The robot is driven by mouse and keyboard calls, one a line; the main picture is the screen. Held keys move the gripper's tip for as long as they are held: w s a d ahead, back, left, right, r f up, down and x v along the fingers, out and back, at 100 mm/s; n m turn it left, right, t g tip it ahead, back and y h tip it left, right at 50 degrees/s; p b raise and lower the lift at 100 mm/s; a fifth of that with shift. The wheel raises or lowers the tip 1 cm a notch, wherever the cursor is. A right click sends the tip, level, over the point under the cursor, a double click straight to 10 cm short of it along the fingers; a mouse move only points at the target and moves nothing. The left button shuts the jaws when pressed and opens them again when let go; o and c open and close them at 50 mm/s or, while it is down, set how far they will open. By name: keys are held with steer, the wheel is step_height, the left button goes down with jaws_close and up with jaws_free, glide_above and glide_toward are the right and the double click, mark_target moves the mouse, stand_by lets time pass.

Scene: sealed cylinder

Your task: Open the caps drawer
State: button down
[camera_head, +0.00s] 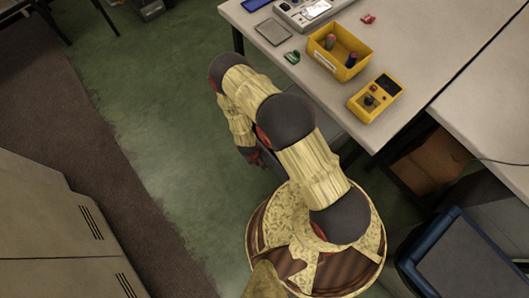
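No drawer that I can identify as the caps drawer shows in the head view. My arm rises from my round base, bends over at the top and points down at the left of the upper arm. My gripper (255,158) is at the low end of the arm, above the green floor, partly hidden behind my own links. Its fingers are too small and dark to tell open from shut. It is apart from the tables and the cabinets.
A table (420,40) at upper right holds a yellow bin (329,63) with cylinders in it, a yellow control box (377,98), a grey pad (273,32) and small items. Grey vented cabinets (45,225) stand at lower left. A blue-rimmed bin (460,255) is at lower right. Green floor (150,120) is clear.

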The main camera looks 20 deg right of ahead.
steer(key=shift+s+a, duration=0.1)
steer(key=shift+a, duration=0.25)
steer(key=c, duration=1.9)
jaws_free()
steer(key=r, duration=0.4)
steer(key=a+r, duration=0.1)
steer(key=r, duration=0.3)
steer(key=a+r, duration=0.1)
steer(key=r, duration=0.2)
steer(key=shift+s+r, duration=0.4)
